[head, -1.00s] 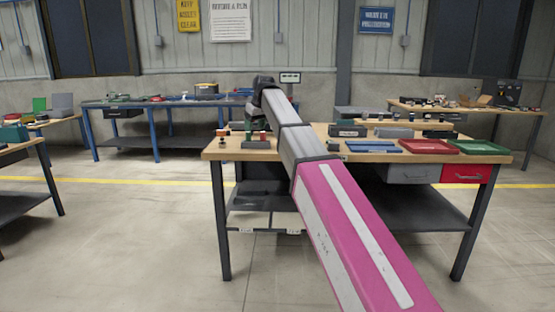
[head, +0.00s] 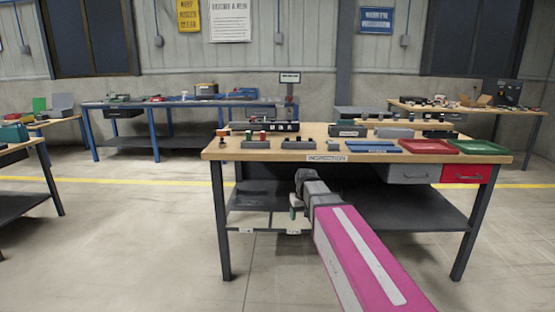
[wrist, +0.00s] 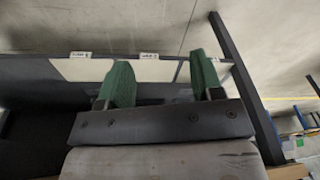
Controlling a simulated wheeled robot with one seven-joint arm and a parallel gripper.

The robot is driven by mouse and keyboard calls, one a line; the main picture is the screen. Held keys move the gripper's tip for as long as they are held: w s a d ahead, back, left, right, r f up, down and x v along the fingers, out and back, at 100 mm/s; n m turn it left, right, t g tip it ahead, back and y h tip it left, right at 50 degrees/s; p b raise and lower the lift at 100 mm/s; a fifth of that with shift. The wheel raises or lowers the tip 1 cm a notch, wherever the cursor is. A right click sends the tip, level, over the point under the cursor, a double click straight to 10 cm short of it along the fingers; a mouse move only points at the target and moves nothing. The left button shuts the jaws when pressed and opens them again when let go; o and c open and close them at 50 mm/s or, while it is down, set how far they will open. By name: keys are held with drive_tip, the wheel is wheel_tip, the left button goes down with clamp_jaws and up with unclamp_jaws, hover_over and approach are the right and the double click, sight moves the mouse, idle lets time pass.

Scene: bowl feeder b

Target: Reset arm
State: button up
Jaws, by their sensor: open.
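My gripper (wrist: 163,82) shows in the wrist view with its two green fingers spread wide apart and nothing between them. In the head view my gripper (head: 294,207) is small and partly hidden by my wrist. It hangs in front of the inspection table (head: 270,154), below the level of its top. It is clear of the things on the table.
The tabletop holds dark fixtures with small parts (head: 258,145), a blue tray (head: 372,149), a red tray (head: 427,146) and a green tray (head: 478,147). Table legs (head: 220,225) and a lower shelf (head: 420,215) stand close to my arm. The floor in front is free.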

drive_tip(key=s+d+f+m, duration=0.1)
drive_tip(key=s+d+f, duration=0.3)
drive_tip(key=s+f, duration=0.3)
drive_tip(key=s+d+f+m+g, duration=0.1)
drive_tip(key=s+d+f, duration=0.4)
drive_tip(key=s, duration=0.5)
wheel_tip(320, 180, down, 2)
drive_tip(key=shift+s+d+f+m+g+h, duration=0.2)
drive_tip(key=shift+d+m+g+h, duration=0.1)
drive_tip(key=shift+m+h, duration=0.15)
